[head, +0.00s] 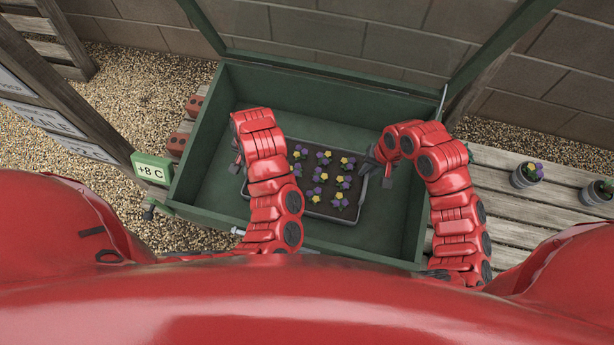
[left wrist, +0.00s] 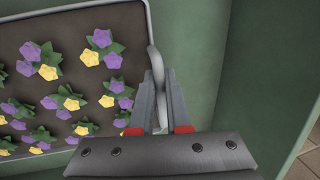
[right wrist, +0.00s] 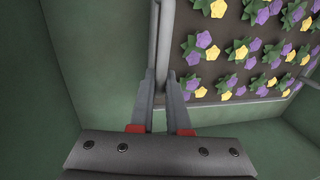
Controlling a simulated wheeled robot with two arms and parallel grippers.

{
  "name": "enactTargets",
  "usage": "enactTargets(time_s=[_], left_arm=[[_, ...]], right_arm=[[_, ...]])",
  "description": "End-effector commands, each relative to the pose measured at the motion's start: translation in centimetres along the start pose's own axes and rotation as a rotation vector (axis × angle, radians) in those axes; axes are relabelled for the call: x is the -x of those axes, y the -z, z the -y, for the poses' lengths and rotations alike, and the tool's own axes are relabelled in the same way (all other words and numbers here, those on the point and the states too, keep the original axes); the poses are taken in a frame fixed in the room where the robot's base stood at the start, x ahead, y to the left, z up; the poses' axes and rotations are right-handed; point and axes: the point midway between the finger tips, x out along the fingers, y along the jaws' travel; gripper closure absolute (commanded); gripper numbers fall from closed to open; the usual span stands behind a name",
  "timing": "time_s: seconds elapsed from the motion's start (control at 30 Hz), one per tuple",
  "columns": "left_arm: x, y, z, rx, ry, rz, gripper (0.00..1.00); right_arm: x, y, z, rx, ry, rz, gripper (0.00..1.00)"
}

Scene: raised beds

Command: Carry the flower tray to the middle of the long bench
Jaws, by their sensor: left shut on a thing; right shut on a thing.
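The flower tray (head: 316,206) is a dark tray of soil with purple and yellow flowers, lying inside a green open-lidded box (head: 205,165). It also shows in the left wrist view (left wrist: 60,12) and the right wrist view (right wrist: 225,108). My left gripper (left wrist: 158,100) is shut on the handle at one end of the tray. My right gripper (right wrist: 160,95) is shut on the handle at the opposite end; in the head view it (head: 376,168) is at the tray's right side. The left arm hides part of the tray's left end in the head view. I cannot tell whether the tray touches the box floor.
A slatted wooden bench (head: 500,190) stands right of the box, with potted flowers (head: 526,174) on it. The box walls surround the tray, and its raised lid frame (head: 500,40) stands behind. Red bricks (head: 177,144) lie beside the box.

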Motion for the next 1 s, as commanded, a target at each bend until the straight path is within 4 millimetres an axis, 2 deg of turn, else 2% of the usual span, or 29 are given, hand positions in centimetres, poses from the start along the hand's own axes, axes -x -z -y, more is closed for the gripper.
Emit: enactTargets(time_s=[0.63,1.0], left_arm=[[0.3,0.0,0.1,0.000,0.000,0.000,1.00],[3.6,0.0,0.7,0.000,0.000,-0.001,1.00]], right_arm=[[0.3,0.0,0.1,0.001,0.001,0.000,1.00],[3.6,0.0,0.8,0.001,0.001,-0.001,1.00]])
